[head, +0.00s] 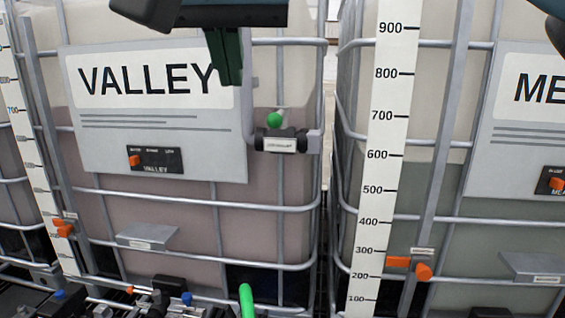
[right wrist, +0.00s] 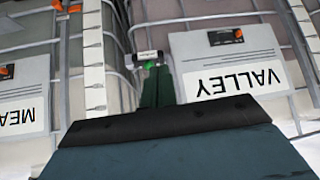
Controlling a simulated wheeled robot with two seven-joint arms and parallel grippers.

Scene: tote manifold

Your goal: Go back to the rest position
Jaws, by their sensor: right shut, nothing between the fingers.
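My right gripper (head: 230,82) hangs down from the top edge in the head view, in front of the upper right part of the VALLEY sign. Its dark green fingers are together with nothing between them. In the right wrist view the same fingers (right wrist: 156,88) point toward the tank front, which shows upside down there. A green-knobbed sampling fitting (head: 283,140) sits on the cage right of and below the fingertips. I cannot tell the exact gap to it. My left gripper is not in view.
The caged VALLEY tote (head: 290,215) stands ahead, with a MEADOW-like tote (head: 490,225) to its right, its label cut off. A white level scale (head: 385,130) stands on the right tote. A green hose (head: 246,300) and fittings with blue caps lie low in front.

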